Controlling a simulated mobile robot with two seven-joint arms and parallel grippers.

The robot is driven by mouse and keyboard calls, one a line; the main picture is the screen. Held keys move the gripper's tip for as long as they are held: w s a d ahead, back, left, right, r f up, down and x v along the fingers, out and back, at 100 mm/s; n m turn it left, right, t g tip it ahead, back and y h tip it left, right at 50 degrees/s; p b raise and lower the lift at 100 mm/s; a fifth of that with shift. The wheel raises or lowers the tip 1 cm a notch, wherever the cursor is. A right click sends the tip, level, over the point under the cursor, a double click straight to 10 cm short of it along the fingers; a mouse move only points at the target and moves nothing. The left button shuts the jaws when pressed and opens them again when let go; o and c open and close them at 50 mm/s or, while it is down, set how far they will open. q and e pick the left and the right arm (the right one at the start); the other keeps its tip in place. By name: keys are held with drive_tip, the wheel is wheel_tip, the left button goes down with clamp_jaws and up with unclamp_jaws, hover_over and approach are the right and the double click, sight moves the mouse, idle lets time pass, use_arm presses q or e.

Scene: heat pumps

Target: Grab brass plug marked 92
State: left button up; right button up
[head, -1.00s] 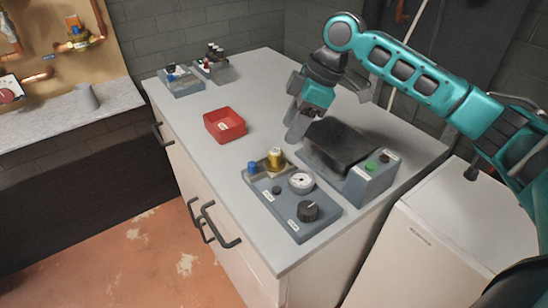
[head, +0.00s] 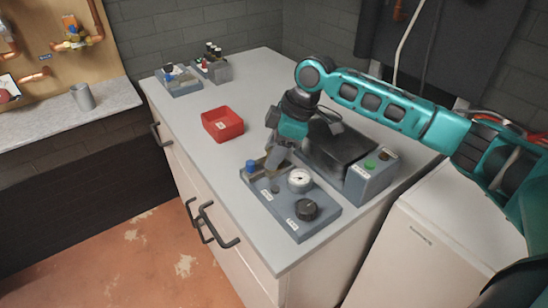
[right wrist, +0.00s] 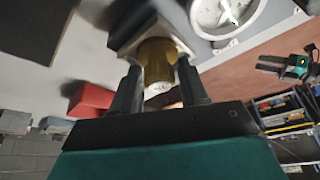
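The brass plug (right wrist: 158,62) shows in the right wrist view as a gold cylinder with a pale label on its end; its number is too blurred to read. It is upright at the grey gauge panel, on the counter. My right gripper (right wrist: 160,75) is open, with its dark fingers on either side of the plug. Whether they touch it cannot be told. In the head view, my right gripper (head: 272,165) hides most of the plug, just right of a blue plug (head: 251,166).
The grey panel (head: 267,192) carries a white gauge (head: 299,180) and a black knob (head: 307,209) close by. A dark-topped box (head: 372,183) stands right of the gripper. A red tray (head: 222,124) lies left, with free counter around it.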

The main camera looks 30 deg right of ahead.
drive_tip(key=shift+r, duration=0.1)
clamp_jaws()
